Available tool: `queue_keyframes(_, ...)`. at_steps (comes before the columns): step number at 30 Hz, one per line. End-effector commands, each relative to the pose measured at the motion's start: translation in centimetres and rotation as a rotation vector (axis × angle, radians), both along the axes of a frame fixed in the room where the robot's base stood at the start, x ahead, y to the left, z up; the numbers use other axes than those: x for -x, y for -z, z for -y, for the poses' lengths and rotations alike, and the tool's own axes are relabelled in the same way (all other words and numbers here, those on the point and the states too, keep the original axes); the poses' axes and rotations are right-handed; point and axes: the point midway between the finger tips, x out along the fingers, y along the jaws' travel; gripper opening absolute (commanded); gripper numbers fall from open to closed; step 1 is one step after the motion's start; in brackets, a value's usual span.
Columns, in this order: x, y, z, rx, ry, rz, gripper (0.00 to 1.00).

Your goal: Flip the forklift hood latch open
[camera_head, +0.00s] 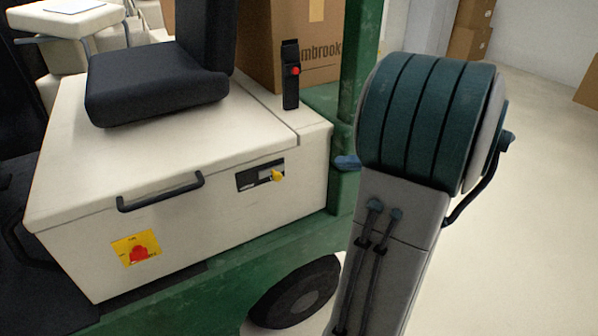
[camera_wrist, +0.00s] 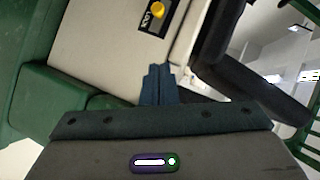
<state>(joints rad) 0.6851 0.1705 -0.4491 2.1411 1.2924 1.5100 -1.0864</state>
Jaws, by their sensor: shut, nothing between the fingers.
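The hood latch (camera_head: 277,175) has a yellow knob on a dark plate in the front face of the white forklift hood (camera_head: 110,170). My gripper (camera_wrist: 158,68) is shut and empty. Its blue-grey fingertips point toward the hood face and are apart from the knob. In the head view only the blue fingertips (camera_head: 346,162) show, right of the latch near the green post; my arm hides the rest.
A dark handle (camera_head: 160,195) and a red knob on a yellow plate (camera_head: 138,250) are on the hood's front left. A black seat (camera_head: 155,85) and a control post with a red button (camera_head: 290,75) stand on top. A green post (camera_head: 358,60) rises close to my fingertips.

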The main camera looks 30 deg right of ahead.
Motion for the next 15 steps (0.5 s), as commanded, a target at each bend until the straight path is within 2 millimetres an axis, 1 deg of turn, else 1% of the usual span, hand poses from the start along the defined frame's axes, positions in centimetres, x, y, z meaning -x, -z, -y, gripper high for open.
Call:
queue_keyframes(5, -1.1, 0.5, -0.8, -0.002, -0.004, -0.001, 0.00)
queue_keyframes(8, -2.5, 1.0, -1.8, -0.003, -0.005, -0.002, 0.00)
queue_keyframes(15, -6.6, 2.7, -4.6, -0.003, -0.005, -0.003, 0.00)
